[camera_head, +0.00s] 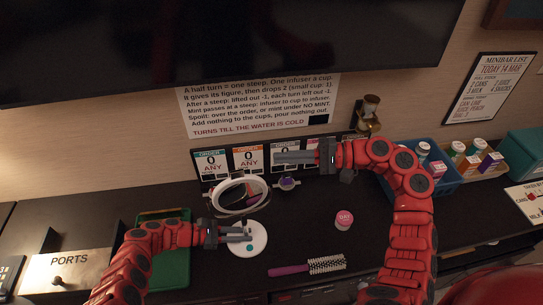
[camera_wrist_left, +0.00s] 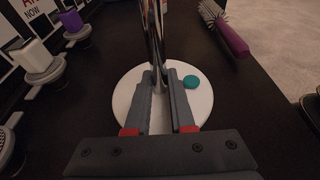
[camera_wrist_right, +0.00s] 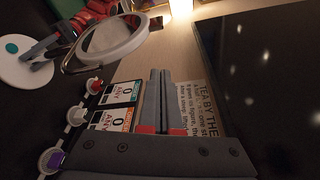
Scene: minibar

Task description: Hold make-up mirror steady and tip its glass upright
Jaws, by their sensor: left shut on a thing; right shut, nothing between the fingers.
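The make-up mirror has a white-rimmed round glass (camera_head: 238,182), leaning between flat and upright, and a round white base (camera_head: 258,247) on the dark counter. My left gripper (camera_head: 248,233) is shut low on its metal stem (camera_wrist_left: 154,35), just above the base (camera_wrist_left: 125,97); a teal dot (camera_wrist_left: 191,81) marks the base. My right gripper (camera_head: 279,157) is shut and empty, to the right of and above the glass, apart from it. In the right wrist view the mirror rim (camera_wrist_right: 128,47) shows beside the right fingers (camera_wrist_right: 159,78). The stem is partly hidden in the head view.
Order cards (camera_head: 248,159) stand behind the mirror, with small holders (camera_head: 288,184) before them. A purple-handled brush (camera_head: 290,269) and a pink tub (camera_head: 344,220) lie to the right. A green tray (camera_head: 172,272) is left, a blue bin (camera_head: 446,185) right.

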